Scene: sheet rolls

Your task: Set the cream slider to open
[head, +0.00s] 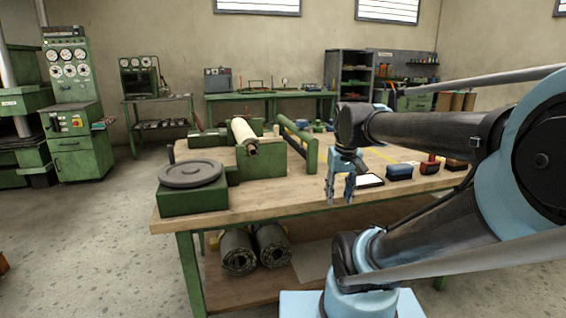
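I cannot make out a part that is clearly the cream slider, nor its setting. The only plainly cream-coloured part is a roll-shaped cylinder (244,136) on the green machine (261,164) on the workbench. My gripper (339,202) points down over the bench's front right part, to the right of that machine. Its two light blue fingers are apart, with nothing visible between them. It is clear of the cream cylinder.
The wooden bench (290,194) also carries a grey disc (190,173) on a green base, a green rail (299,143), a white-faced flat item (369,181), a dark blue block (399,172) and a red item (430,165). Dark rolls (238,252) lie on the shelf below.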

